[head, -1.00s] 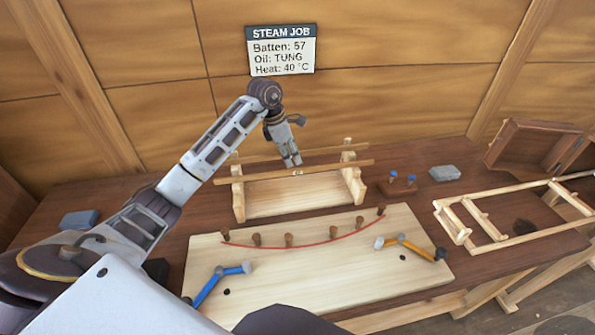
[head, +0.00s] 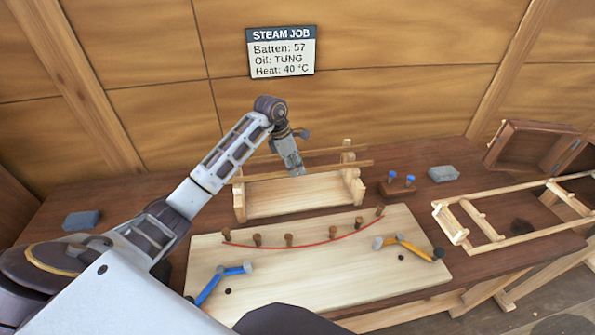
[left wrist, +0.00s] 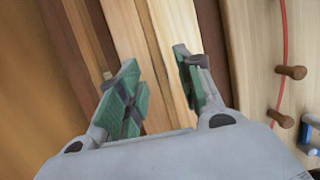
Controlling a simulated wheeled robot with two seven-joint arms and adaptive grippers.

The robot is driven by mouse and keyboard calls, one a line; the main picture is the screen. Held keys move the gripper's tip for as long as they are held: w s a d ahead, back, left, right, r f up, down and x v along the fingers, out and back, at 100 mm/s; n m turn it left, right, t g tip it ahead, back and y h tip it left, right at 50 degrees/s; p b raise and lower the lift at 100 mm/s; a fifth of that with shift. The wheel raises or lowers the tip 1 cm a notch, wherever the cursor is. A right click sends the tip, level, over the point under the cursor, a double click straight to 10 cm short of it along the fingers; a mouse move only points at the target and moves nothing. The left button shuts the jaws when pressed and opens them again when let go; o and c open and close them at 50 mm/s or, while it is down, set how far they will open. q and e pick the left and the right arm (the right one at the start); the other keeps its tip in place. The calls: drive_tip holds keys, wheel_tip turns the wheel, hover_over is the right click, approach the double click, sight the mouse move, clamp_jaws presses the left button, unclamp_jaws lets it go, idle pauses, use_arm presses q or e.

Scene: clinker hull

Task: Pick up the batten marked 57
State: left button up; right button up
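Two long thin battens lie across a wooden rack on the bench. In the head view the front batten (head: 335,168) and the rear batten (head: 320,151) run side by side. No number is readable on either, so I cannot tell which is 57. The wall sign (head: 281,52) reads "Batten: 57". My left gripper (head: 297,172) is low at the middle of the front batten and hides part of it. In the left wrist view my left gripper (left wrist: 158,88) is open, its green pads apart with pale wood between and below them. Contact is unclear. My right gripper is not in view.
The rack (head: 240,203) stands behind a pale board (head: 330,275) with several pegs, a red curved line and blue and orange jointed tools. A grey block (head: 444,173) and bottles with blue tops (head: 410,180) stand right of it. A wooden frame (head: 500,240) is farther right.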

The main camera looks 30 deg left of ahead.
use_arm(q)
drive_tip(key=shift+x, duration=0.9)
clamp_jaws()
